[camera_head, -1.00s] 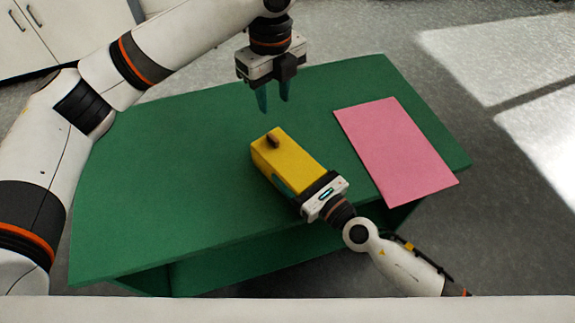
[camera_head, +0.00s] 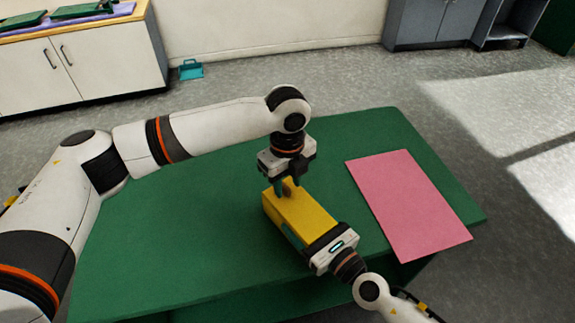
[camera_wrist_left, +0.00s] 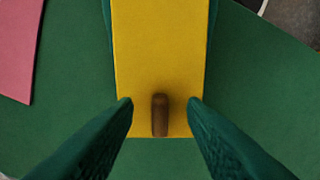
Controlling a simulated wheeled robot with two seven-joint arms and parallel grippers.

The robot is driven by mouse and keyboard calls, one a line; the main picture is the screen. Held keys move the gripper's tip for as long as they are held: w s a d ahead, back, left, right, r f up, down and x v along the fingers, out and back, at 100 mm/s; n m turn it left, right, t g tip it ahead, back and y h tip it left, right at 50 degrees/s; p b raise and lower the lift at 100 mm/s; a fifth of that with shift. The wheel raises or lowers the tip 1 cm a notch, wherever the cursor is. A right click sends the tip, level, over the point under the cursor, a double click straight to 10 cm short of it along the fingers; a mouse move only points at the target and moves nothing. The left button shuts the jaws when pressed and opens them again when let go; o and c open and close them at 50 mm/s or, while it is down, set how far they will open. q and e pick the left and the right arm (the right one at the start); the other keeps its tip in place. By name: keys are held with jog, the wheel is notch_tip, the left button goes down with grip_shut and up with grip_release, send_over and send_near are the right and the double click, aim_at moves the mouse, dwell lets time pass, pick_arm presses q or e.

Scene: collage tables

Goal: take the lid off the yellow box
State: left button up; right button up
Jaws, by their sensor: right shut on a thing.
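The yellow box (camera_head: 300,217) stands on the green table, with a small brown knob (camera_wrist_left: 160,115) on top near its far end. My left gripper (camera_head: 282,188) points down at that end. In the left wrist view its green fingers (camera_wrist_left: 160,108) are open, one on each side of the knob and apart from it. My right gripper (camera_head: 312,243) is shut on the yellow box from the near end, with its fingers along the box's sides. In the head view the left fingers partly hide the knob. The seam between lid and box cannot be made out.
The green table (camera_head: 180,240) is clear to the left of the box. A pink sheet (camera_head: 410,205) lies on the table's right side. White cabinets (camera_head: 85,65) and a teal dustpan-like object (camera_head: 190,69) are at the back, away from the table.

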pick_arm(q)
jog(key=shift+f, duration=0.75)
jog(key=shift+c, duration=0.6)
grip_shut()
jog(key=shift+r, duration=0.3)
jog(key=shift+r, duration=0.9)
jog(key=shift+r, duration=0.1)
jog(key=shift+r, duration=1.9)
pick_arm(e)
jog(key=o, duration=1.4)
